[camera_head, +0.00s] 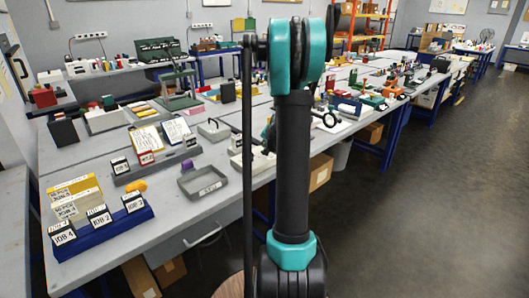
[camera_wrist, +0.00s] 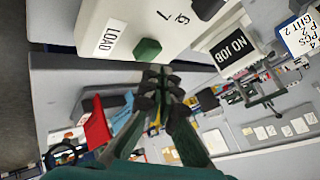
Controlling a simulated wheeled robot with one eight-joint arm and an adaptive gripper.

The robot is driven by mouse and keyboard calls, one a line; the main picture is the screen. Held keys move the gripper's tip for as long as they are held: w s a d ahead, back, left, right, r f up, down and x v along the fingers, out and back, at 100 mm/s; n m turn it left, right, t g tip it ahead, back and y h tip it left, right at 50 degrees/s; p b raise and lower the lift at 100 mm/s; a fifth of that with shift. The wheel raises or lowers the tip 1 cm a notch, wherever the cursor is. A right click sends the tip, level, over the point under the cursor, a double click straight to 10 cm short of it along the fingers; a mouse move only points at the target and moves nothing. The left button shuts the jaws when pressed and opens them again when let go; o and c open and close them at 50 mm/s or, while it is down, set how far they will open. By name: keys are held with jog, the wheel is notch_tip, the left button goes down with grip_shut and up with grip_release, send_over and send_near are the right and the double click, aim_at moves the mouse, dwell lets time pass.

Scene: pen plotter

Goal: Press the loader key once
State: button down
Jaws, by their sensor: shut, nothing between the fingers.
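The pen plotter (camera_wrist: 125,20), a pale white casing, fills the top of the wrist view. A green square key (camera_wrist: 147,50) sits on it near its lower edge, beside a label reading LOAD (camera_wrist: 111,37); I take this as the loader key. My gripper (camera_wrist: 160,78) is shut and empty. Its fingertips are just below the green key in the picture, close to it; I cannot tell whether they touch. In the head view my arm hides most of this spot, and the key cannot be made out.
A dark NO JOB sign (camera_wrist: 232,48) stands right of the casing in the wrist view. A red part (camera_wrist: 97,122) shows at lower left. In the head view a grey tray (camera_head: 203,182) and a blue rack of job cards (camera_head: 103,229) stand on the long table.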

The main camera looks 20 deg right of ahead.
jog(key=shift+f, duration=0.1)
dwell(0.5)
jog(key=shift+f, duration=0.3)
jog(key=shift+f, duration=0.5)
dwell(0.7)
jog(key=shift+r, duration=0.9)
jog(key=shift+r, duration=2.55)
